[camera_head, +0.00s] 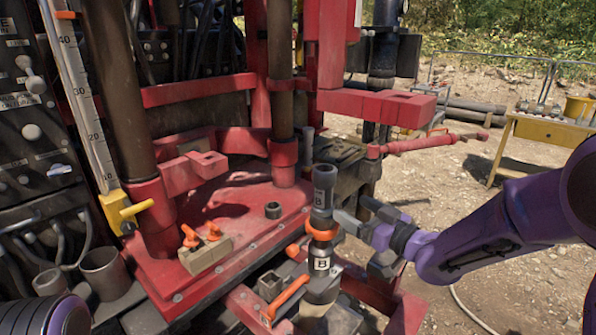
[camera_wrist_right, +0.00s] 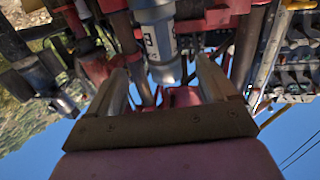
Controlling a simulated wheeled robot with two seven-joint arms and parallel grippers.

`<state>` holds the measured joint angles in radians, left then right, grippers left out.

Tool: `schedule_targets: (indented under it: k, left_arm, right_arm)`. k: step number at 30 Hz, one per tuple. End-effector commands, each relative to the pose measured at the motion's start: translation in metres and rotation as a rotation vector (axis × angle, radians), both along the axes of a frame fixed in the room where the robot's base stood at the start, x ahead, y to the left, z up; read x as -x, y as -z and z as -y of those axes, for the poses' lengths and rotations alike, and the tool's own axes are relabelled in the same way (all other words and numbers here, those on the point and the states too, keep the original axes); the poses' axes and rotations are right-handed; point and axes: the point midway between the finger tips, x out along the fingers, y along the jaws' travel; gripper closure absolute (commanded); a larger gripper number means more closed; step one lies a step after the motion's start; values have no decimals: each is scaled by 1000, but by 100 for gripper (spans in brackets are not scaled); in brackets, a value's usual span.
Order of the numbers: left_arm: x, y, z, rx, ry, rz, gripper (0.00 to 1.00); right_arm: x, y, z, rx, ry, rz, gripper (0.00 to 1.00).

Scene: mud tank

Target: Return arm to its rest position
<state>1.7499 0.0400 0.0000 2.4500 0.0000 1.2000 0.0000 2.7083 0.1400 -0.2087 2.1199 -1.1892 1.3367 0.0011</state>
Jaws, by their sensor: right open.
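My right arm reaches in from the right in the head view. Its gripper (camera_head: 354,212) is open beside a grey cylindrical piece marked B (camera_head: 323,190). In the right wrist view the two fingers of the gripper (camera_wrist_right: 163,78) are spread apart, with the grey cylinder (camera_wrist_right: 156,40) just beyond them and nothing clearly held. Below that cylinder, in the head view, are an orange ring (camera_head: 321,232) and a second dark piece marked B (camera_head: 321,264). Of my left arm only a purple rounded part shows at the bottom left; its gripper is out of view.
The red rig deck (camera_head: 240,240) bears orange-handled clamps (camera_head: 203,245). A red horizontal beam (camera_head: 375,106) and a red rod (camera_head: 435,143) stand behind the gripper. A control panel (camera_head: 30,130) is at the left. A yellow table (camera_head: 550,131) is at the far right. Dirt ground between is open.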

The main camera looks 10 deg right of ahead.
Motion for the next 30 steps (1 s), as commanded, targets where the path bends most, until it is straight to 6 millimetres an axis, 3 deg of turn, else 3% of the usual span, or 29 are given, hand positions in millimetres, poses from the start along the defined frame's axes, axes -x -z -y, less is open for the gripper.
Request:
schedule_targets:
  k: [3,5,8,11,14,18,21,24,27,30]
  left_arm:
    - [0,0,0,0,0,0,57]
    - [0,-4,0,0,0,0,57]
    - [0,-23,0,0,0,0,57]
    - [0,-39,0,0,0,0,57]
    - [0,-56,0,0,0,0,57]
    - [0,-80,0,0,0,0,57]
    - [0,-93,0,0,0,0,57]
    - [0,-101,0,0,0,0,57]
    - [0,-103,0,0,0,0,57]
    - [0,-101,0,0,0,0,57]
  right_arm:
    - [-3,4,15,-61,108,-22,15]
    - [0,18,24,-123,208,-74,15]
    - [23,84,40,-209,407,-273,15]
    - [65,152,50,-238,578,-472,15]
    - [128,212,58,-226,739,-677,15]
    - [238,270,62,-150,924,-949,15]
    - [306,289,60,-80,987,-1099,15]
    - [349,300,55,-29,988,-1199,15]
    - [368,306,54,-5,990,-1240,15]
    - [370,309,54,-2,990,-1246,15]
